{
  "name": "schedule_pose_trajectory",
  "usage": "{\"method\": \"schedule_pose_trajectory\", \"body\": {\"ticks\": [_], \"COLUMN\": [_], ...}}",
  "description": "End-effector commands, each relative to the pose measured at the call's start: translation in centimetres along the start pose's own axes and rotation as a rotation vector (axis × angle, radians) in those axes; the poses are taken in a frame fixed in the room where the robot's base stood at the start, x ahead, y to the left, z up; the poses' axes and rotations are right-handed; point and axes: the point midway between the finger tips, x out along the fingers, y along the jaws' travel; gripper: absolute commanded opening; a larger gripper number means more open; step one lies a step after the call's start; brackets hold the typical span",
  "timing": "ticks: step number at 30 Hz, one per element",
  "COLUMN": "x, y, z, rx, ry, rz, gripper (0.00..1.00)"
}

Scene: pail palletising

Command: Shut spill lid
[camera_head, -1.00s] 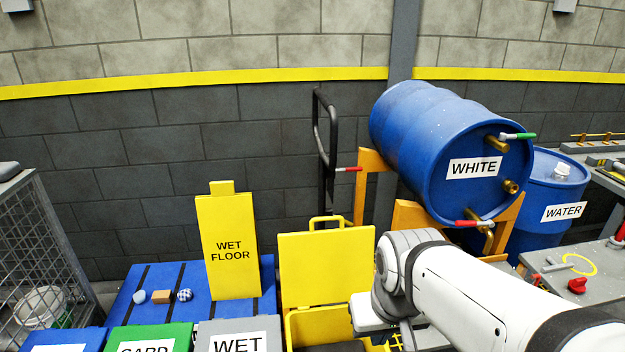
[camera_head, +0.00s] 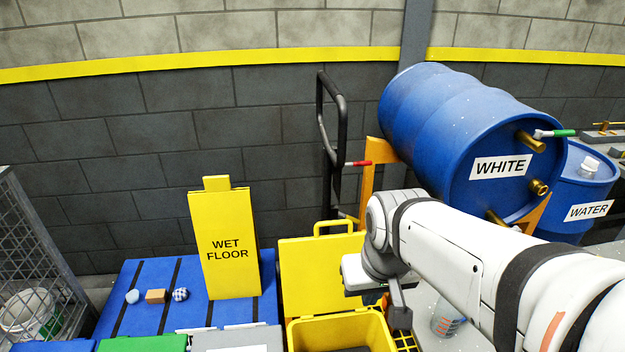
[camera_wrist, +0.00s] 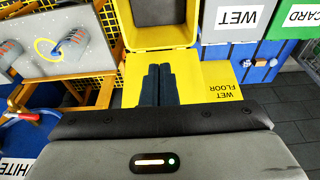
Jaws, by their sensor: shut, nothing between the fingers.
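The yellow spill bin (camera_head: 340,334) stands open in front of the wet-floor sign's right side. Its yellow lid (camera_head: 312,278), with a handle on top, stands upright at the back of the bin. In the wrist view, the bin (camera_wrist: 160,32) shows at the top with a dark inside, and the lid (camera_wrist: 135,88) lies behind my fingers. My gripper (camera_head: 400,318) is just right of the bin in the head view, partly hidden by my arm. In the wrist view, my gripper (camera_wrist: 160,67) is shut and empty, in front of the lid; contact cannot be told.
A yellow wet-floor sign (camera_head: 225,245) stands on a blue pallet (camera_head: 145,285) with several small objects. Blue WHITE drum (camera_head: 460,140) lies on an orange stand at right, with the WATER drum (camera_head: 582,190) beside it. WET and CARD bins stand left of the yellow bin.

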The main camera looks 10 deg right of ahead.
Motion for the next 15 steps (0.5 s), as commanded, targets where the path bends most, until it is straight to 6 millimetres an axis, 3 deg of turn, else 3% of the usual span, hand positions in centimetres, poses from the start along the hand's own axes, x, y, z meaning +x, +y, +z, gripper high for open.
{"method": "schedule_pose_trajectory", "body": {"ticks": [8, 15], "x": [-0.1, 3.6], "y": [0.4, 1.1], "z": [-12.1, -23.5], "rx": [-0.004, -0.002], "ry": [0.019, 0.049], "rz": [-0.003, -0.004], "gripper": [0.0, 0.0]}}
